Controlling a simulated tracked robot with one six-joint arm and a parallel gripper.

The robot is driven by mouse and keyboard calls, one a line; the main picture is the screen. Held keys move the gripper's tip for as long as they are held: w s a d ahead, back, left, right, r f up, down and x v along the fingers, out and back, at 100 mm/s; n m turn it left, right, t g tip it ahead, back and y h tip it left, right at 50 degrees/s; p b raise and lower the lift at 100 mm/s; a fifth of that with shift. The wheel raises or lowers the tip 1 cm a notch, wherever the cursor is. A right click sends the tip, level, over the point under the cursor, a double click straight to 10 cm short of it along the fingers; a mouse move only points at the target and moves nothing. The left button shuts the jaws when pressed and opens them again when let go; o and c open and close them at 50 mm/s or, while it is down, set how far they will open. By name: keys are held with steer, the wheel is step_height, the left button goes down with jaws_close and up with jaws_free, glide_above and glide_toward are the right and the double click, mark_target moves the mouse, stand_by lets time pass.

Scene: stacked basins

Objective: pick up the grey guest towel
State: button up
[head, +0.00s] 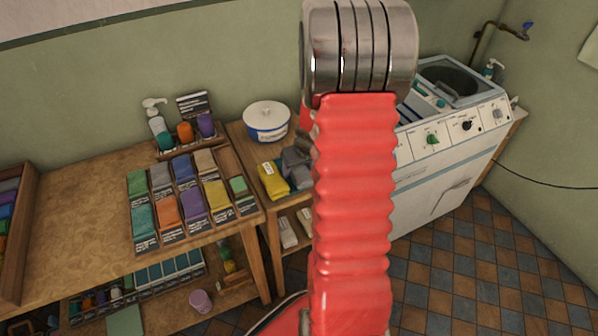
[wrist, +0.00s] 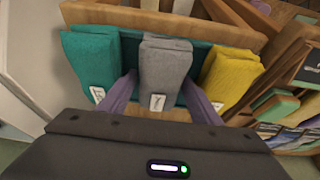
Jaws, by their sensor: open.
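The grey guest towel (wrist: 166,68) is folded, with a small white tag at its near end. It lies on a wooden board or shelf in the middle of the wrist view, between a teal towel (wrist: 92,58) on the left and a yellow towel (wrist: 230,78) on the right. My gripper (wrist: 160,84) is open, with one purple finger on each side of the grey towel's near part. I cannot tell whether the fingers touch it. In the head view, the yellow towel (head: 272,181) shows beside greyish shapes, partly hidden by my arm.
A wooden table (head: 75,205) at left holds rows of coloured folded cloths and a caddy with a pump bottle (head: 157,122). A white machine (head: 445,155) stands at right. The tiled floor (head: 480,265) is open at lower right.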

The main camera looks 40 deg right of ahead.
steer(key=shift+f, duration=0.2)
stand_by(0.4)
steer(key=c, duration=0.8)
steer(key=shift+r, duration=0.1)
steer(key=shift+c, duration=0.2)
step_height(320, 180, up, 10)
steer(key=shift+r, duration=0.2)
stand_by(0.4)
